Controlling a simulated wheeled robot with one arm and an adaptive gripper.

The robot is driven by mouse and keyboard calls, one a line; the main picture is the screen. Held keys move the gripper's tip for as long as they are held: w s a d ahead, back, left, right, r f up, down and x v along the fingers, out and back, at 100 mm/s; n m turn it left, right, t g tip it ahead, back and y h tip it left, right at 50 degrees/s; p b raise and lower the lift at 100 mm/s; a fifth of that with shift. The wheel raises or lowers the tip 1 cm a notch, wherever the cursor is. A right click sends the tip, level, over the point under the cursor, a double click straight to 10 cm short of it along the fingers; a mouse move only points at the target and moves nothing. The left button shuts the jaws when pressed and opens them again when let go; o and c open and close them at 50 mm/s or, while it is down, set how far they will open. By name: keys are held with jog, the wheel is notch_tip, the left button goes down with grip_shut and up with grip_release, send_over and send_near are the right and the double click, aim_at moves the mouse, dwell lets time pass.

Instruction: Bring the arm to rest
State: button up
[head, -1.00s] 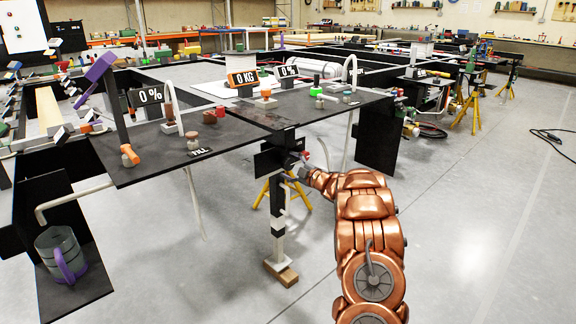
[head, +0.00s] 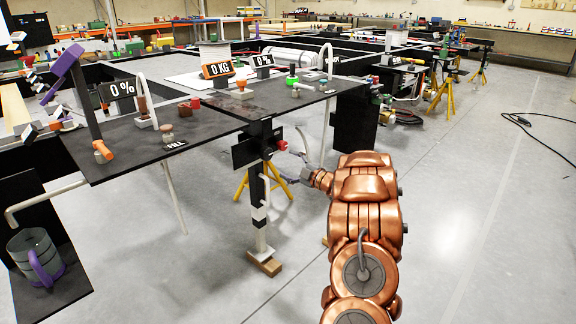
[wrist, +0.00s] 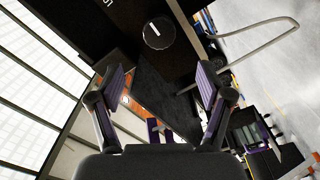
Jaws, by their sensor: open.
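My copper-coloured arm (head: 366,215) reaches forward from the lower right of the head view over open floor. My gripper (head: 286,168) is at its far end, just right of the black post and panel (head: 250,150) with a red knob (head: 281,145). In the wrist view my gripper (wrist: 161,88) has its two purple-padded fingers spread wide with nothing between them. Beyond the fingers is a dark panel with a round black dial (wrist: 158,33) bearing a white mark. The gripper appears apart from the panel.
A black worktop (head: 190,125) with displays, jars and pipes stands to the left. A grey container with a purple handle (head: 38,262) sits on a low shelf. A bent pale tube (wrist: 262,35) shows in the wrist view. Floor (head: 470,220) on the right is clear.

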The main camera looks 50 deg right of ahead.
jog(key=shift+r, duration=0.1)
dwell(0.3)
jog(key=w+a+r+m+g+h+p, duration=0.2)
jog(key=r+h+p, duration=0.1)
jog(key=r+p, duration=0.3)
jog(key=w+a+r+m+g+h+p, duration=0.2)
jog(key=r+m+p, duration=0.15)
jog(key=r, duration=0.55)
jog(key=s+a+r+m+g+h+p, duration=0.25)
jog(key=s+a+r+g+p, duration=0.2)
jog(key=a+r+p, duration=0.4)
jog(key=s+a+r+m+g+y+p, duration=0.1)
jog(key=s+a+r+g+y+p, duration=0.1)
jog(key=s+a, duration=1)
jog(key=s+a+r+m+g+y+p, duration=0.1)
jog(key=s+a+r+g+y+p, duration=0.2)
jog(key=s+a+p, duration=0.6)
jog(key=s+a+r+m+g+y+p, duration=0.1)
jog(key=s+a+r+g+y+p, duration=0.2)
jog(key=s+a, duration=1.3)
notch_tip(320, 180, up, 4)
jog(key=a+g+p, duration=0.2)
jog(key=g, duration=0.1)
jog(key=shift+f+p, duration=0.2)
jog(key=shift+p, duration=0.2)
jog(key=shift+c, duration=0.2)
